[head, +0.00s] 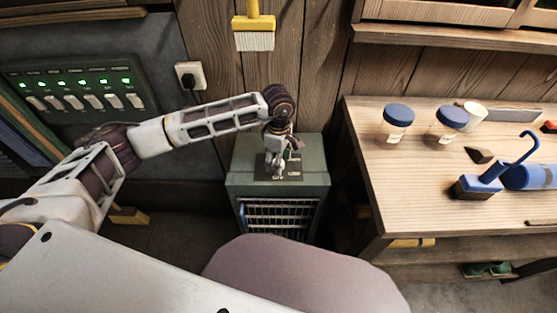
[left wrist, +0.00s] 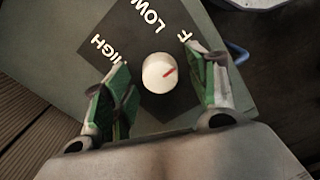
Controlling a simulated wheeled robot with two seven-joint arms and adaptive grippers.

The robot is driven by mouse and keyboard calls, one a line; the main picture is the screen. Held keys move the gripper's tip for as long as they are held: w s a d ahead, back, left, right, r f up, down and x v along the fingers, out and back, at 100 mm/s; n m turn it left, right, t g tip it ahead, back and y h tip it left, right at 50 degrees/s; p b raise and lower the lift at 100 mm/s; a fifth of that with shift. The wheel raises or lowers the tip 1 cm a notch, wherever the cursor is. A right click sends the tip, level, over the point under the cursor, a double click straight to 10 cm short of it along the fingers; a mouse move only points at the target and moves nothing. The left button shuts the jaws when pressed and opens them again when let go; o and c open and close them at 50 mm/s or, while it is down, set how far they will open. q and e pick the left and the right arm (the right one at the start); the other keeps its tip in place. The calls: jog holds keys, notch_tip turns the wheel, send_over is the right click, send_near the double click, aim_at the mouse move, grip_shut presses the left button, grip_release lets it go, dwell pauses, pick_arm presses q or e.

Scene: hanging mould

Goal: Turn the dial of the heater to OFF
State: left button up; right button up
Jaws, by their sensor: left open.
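The heater (head: 240,183) is a grey-green box with a front grille, standing on the floor below the wooden wall. Its white dial (left wrist: 159,73) sits on a dark panel on its top. HIGH, LOW and a letter F show around the dial; the rest of the F label is hidden behind a finger. My left gripper (left wrist: 160,66) is open, with one finger on each side of the dial and visible gaps beside it. In the head view my left gripper (head: 278,164) is over the heater top. My right gripper is out of view.
A wooden workbench (head: 420,212) stands right of the heater, with blue-lidded jars (head: 398,117) and a blue brush (head: 485,184). A yellow-handled brush (head: 254,30) hangs above. A switch panel (head: 85,92) and a plug (head: 189,77) are on the wall at left.

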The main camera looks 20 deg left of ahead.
pick_arm(q)
jog(key=shift+r, duration=3.55)
